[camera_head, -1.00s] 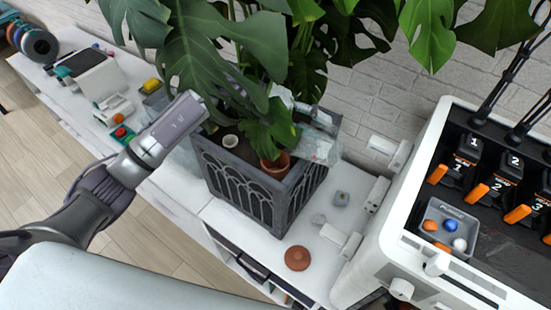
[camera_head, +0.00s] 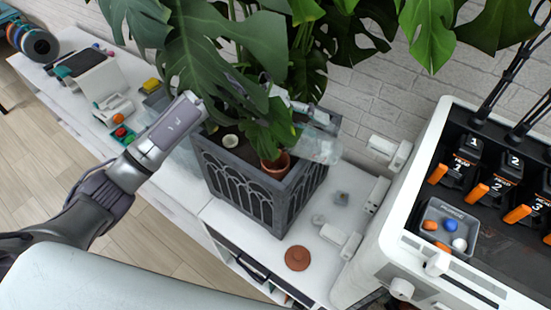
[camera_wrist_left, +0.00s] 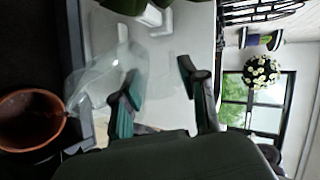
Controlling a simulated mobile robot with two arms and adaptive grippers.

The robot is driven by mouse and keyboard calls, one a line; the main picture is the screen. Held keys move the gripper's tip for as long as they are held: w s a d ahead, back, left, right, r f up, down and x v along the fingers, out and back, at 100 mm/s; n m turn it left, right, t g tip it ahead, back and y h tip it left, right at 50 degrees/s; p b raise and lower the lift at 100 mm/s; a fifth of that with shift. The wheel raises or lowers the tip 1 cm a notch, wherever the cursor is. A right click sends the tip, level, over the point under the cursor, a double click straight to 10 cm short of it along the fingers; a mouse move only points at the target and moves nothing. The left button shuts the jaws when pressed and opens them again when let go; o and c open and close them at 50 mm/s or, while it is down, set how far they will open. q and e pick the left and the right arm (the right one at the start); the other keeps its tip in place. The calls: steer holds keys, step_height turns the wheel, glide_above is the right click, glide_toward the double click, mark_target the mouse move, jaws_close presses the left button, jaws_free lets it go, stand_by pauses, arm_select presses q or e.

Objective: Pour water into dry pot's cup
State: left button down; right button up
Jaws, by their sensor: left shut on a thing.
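My left arm reaches in from the left, and its gripper fingers are hidden behind leaves in the head view. In the left wrist view my left gripper (camera_wrist_left: 162,86) is shut on a clear, see-through vessel (camera_wrist_left: 98,72). The vessel also shows in the head view (camera_head: 318,148), tilted over the right rim of the dark planter (camera_head: 240,188). Its narrow end comes close to a terracotta pot (camera_head: 277,166), also in the wrist view (camera_wrist_left: 32,120). I cannot tell whether they touch or whether water flows. A small white cup (camera_head: 231,141) sits in the planter. My right gripper is out of view.
Large monstera leaves (camera_head: 240,45) overhang the planter. A brown terracotta lid (camera_head: 297,258) and white blocks (camera_head: 341,238) lie on the white counter (camera_head: 250,225). A white machine (camera_head: 365,285) with a grey tray (camera_head: 430,208) stands at right.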

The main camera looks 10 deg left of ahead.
arm_select(q)
steer(key=shift+a+r+h, duration=0.2)
steer(key=shift+a+h, duration=0.1)
steer(key=shift+h, duration=0.1)
stand_by(0.6)
steer(key=shift+a, duration=0.1)
steer(key=shift+r, duration=0.2)
steer(key=shift+d+f+y, duration=0.25)
steer(key=shift+d+y, duration=0.6)
steer(key=shift+y, duration=0.15)
steer(key=shift+w+d+y, duration=0.1)
steer(key=shift+d+y, duration=0.25)
steer(key=shift+y, duration=0.15)
steer(key=shift+d+y, duration=0.3)
steer(key=shift+d+r+y, duration=0.2)
steer(key=shift+d+y, duration=0.1)
steer(key=shift+y, duration=0.5)
steer(key=shift+w+d+g, duration=0.1)
steer(key=shift+d+g, duration=0.15)
steer(key=shift+g, duration=0.05)
